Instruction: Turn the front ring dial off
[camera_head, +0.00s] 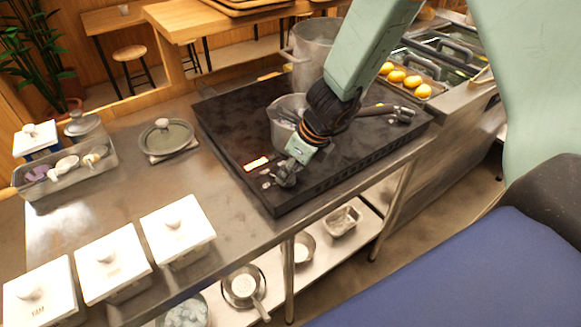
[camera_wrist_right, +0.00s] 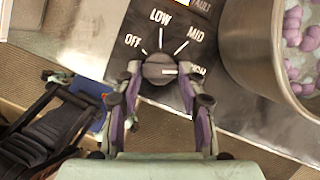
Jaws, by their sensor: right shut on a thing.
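The front ring dial (camera_wrist_right: 158,68) is a dark round knob on the front of the black cooktop (camera_head: 235,112). OFF, LOW, MID and a partly hidden HIGH are printed around it. Its pale pointer mark is turned right, toward HIGH. My right gripper (camera_head: 284,178) reaches down to the cooktop's front left corner. In the right wrist view its two fingers (camera_wrist_right: 160,80) are shut on the dial, one on each side. In the head view the dial is mostly hidden by the gripper. My left gripper is not in view.
A metal pot (camera_wrist_right: 250,50) with purple balls stands close to the right of the dial. A taller pot (camera_head: 313,55) stands behind. White lidded boxes (camera_head: 178,232) line the counter at left. A lid (camera_head: 166,137) lies left of the cooktop.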

